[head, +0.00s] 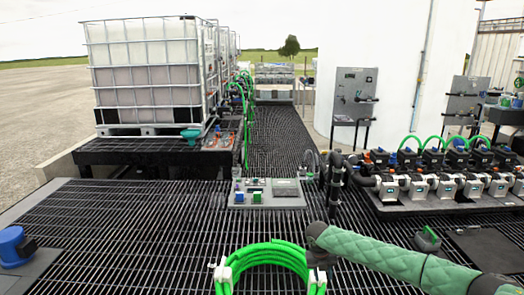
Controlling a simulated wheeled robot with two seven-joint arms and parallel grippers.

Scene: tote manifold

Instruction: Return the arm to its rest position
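My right arm (395,262) comes in from the lower right in a green quilted sleeve. Its dark end, with my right gripper (320,259), is close to the right side of a bright green hose loop (265,250). The fingers are too small and dark to tell whether they are open or shut, or whether they touch the hose. The loop arches up at the bottom centre, with white clips (222,274) on its sides; its lower part is cut off by the frame. My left arm and gripper are not in view.
A caged white tank (150,75) stands at the back left. A small panel (268,193) lies on the grated deck (130,225) ahead. A row of pumps with green hoses (445,185) is at the right, and a blue-capped device (14,246) at the left. The left-centre deck is clear.

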